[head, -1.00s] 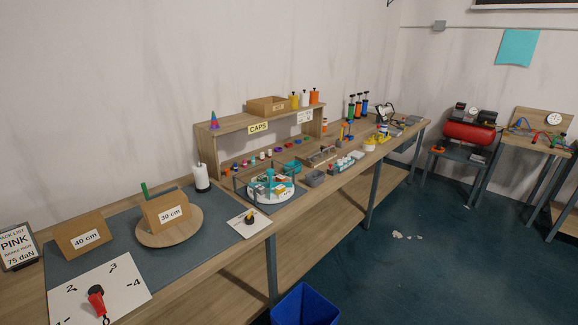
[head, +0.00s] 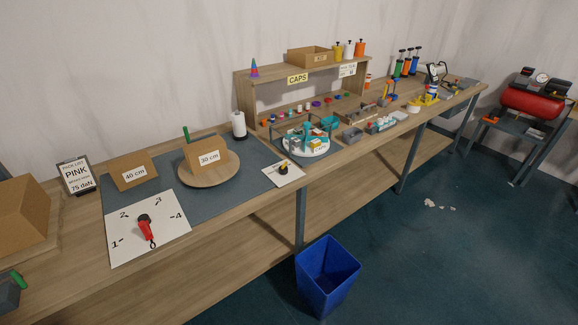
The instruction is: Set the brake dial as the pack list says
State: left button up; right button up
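The pack list card (head: 76,175) stands in a dark holder at the left back of the bench. It reads PINK, a smaller brake line, and 75 daN. I cannot tell which of the two is the brake dial. Neither gripper is in view.
Boxes marked 40 cm (head: 134,172) and 30 cm (head: 207,154) stand behind the large dial, the latter on a round wooden board (head: 196,180). A blue bin (head: 327,278) stands on the floor before the bench. The floor to the right is mostly clear.

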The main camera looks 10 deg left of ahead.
aim_at(283, 170)
jog(key=u, duration=2)
jog(key=l, duration=0.4)
jog(key=k+l, duration=0.15)
jog(key=l, duration=0.65)
jog(key=k+u, duration=0.05)
